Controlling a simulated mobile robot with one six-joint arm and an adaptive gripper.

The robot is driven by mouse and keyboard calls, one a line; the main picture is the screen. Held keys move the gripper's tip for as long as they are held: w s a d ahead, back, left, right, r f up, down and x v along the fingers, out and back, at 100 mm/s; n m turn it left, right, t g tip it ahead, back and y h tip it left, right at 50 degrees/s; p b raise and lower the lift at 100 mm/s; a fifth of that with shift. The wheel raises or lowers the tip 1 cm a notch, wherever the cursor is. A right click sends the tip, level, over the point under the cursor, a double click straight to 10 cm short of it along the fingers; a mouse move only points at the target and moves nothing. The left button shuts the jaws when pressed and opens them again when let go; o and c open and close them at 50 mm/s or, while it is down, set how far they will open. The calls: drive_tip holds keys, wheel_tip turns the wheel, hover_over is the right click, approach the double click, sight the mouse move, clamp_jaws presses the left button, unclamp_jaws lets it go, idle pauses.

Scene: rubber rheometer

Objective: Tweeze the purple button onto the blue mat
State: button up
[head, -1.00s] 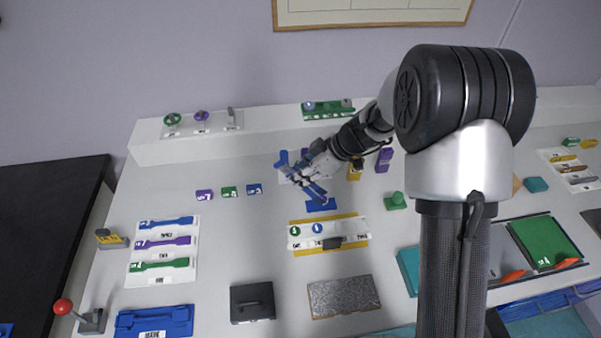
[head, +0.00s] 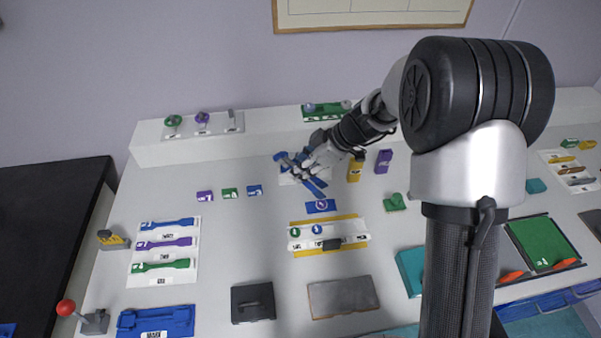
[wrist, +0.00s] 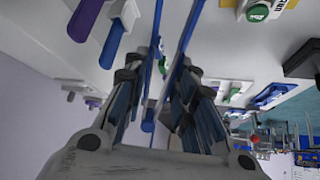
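The blue mat (head: 310,208) is a small blue rectangle in the middle of the table in the head view. The purple button (head: 321,204), with a pale ring, lies on it. My gripper (head: 305,172) is just behind and above the mat, holding blue tweezers (head: 314,186). The tweezers' tips are near the mat's far edge, apart from the button. In the wrist view the tweezers' two long blue arms (wrist: 183,48) stand apart between my gripper's fingers (wrist: 160,95). I cannot pick out the purple button there.
In front of the mat is a white holder (head: 352,240) with a green and a blue button on a yellow base. Small purple, green and blue blocks (head: 230,193) stand to the left. A green stamp-like piece (head: 394,203) and yellow and purple blocks (head: 383,161) stand right.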

wheel_tip(320, 180, up, 6)
drive_tip(key=p, duration=0.1)
drive_tip(key=shift+r, duration=0.25)
